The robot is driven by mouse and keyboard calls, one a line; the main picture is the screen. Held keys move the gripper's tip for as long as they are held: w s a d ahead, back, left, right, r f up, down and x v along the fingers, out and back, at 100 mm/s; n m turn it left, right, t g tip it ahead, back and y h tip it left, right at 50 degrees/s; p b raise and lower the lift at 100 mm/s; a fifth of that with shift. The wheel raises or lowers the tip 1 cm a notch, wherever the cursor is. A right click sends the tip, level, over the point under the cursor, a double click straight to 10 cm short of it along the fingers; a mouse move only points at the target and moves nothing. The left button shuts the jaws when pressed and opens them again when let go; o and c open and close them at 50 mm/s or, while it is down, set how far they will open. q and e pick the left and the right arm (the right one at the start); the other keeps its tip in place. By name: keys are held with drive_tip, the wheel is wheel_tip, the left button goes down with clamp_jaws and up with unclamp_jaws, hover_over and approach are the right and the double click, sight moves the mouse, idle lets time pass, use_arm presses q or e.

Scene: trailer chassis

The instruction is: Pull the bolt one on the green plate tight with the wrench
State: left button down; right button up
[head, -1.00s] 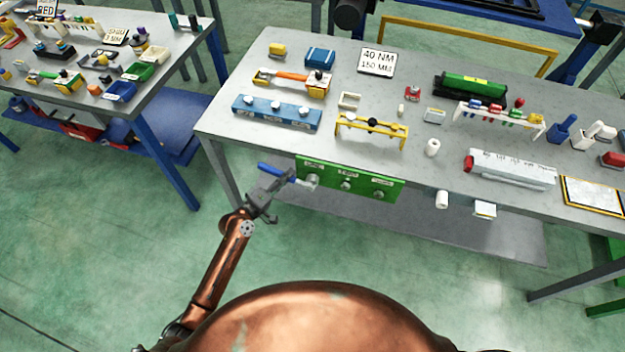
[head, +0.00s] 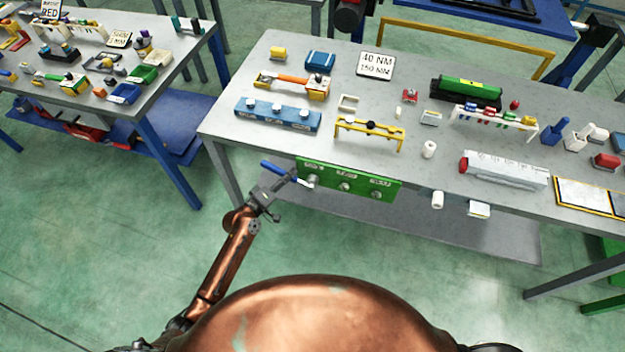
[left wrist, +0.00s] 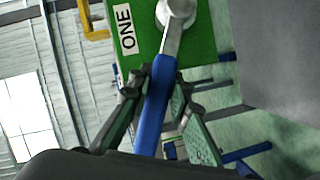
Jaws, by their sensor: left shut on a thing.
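The green plate (head: 358,187) hangs upright at the front edge of the table and carries three bolts in a row. Bolt one (head: 313,180) is the leftmost; in the left wrist view it shows as a pale round head (left wrist: 178,10) beside the label ONE (left wrist: 126,32). The wrench (head: 279,171) has a blue handle (left wrist: 152,112) and a metal shank that reaches bolt one. My left gripper (head: 272,190) is shut on the blue handle, left of the plate. How the wrench's head sits on the bolt is hard to make out. My right gripper is not in view.
The grey table (head: 225,120) holds a blue block with white knobs (head: 277,113), a yellow stand (head: 369,132) and a sign reading 40 NM, 150 MM (head: 376,64). A second table (head: 170,62) stands at the left. The floor before the plate is clear.

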use_arm(q)
drive_tip(key=shift+r, duration=0.2)
idle(0.4)
drive_tip(key=shift+p, duration=0.35)
drive_tip(key=shift+f+b, duration=0.15)
drive_tip(key=shift+b, duration=0.2)
drive_tip(key=shift+w+f+b, duration=0.1)
drive_tip(key=shift+b, duration=0.2)
drive_tip(key=shift+a, duration=0.1)
drive_tip(key=shift+s+a+p, duration=0.25)
drive_tip(key=shift+s+a, duration=0.05)
drive_tip(key=shift+s, duration=0.65)
drive_tip(key=shift+s+a+p, duration=0.25)
drive_tip(key=shift+s+p, duration=0.05)
drive_tip(key=shift+s, duration=0.7)
drive_tip(key=shift+s+a+p, duration=0.25)
drive_tip(key=shift+s+a, duration=0.05)
drive_tip(key=shift+s, duration=0.65)
